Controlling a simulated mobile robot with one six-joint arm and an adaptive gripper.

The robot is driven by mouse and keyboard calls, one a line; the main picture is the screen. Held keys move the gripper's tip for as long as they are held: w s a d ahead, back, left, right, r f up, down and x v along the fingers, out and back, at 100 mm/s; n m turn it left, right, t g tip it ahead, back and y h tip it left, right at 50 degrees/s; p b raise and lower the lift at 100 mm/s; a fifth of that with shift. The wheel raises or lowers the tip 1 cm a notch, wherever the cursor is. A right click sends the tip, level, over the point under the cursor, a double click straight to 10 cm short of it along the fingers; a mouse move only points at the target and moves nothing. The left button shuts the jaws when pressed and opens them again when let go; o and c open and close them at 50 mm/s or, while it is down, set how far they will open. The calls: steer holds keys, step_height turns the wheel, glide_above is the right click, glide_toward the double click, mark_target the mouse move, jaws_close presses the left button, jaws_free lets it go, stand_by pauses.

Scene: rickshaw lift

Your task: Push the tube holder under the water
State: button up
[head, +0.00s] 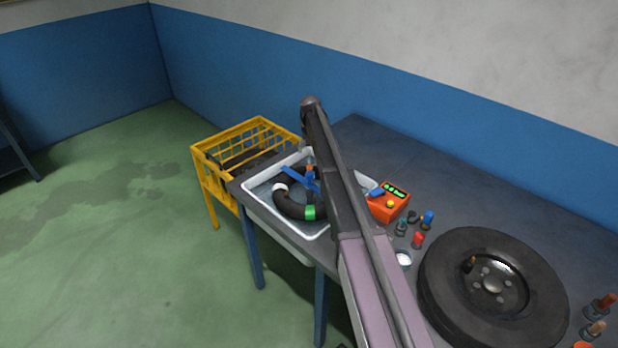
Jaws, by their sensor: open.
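A white tray (260,205) of water stands at the left end of the dark table. A curved black inner tube (290,206) lies in it, with a white band on its left and a green band at its front. A blue bar (296,178), apparently the tube holder, lies across the tube at the back; a small orange part shows beside it. I cannot tell how deep the tube or the holder sits in the water. My arm (340,200) crosses over the tray's right part and hides some of the tube. My gripper is not visible; the arm hides that area.
A yellow crate (206,180) stands left of the table (440,172). An orange box (388,206) with a green display is right of the tray. Small coloured bottles (418,240), a white cup (403,260) and a large tyre (440,290) stand further right. The table's back is clear.

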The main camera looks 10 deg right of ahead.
mark_target(310, 173)
steer(key=shift+f+b, duration=5.85)
steer(key=shift+f, duration=0.25)
jaws_close()
step_height(310, 173, down, 8)
steer(key=b, duration=0.8)
steer(key=shift+s+f, duration=0.1)
steer(key=shift+f, duration=0.05)
steer(key=shift+s, duration=0.1)
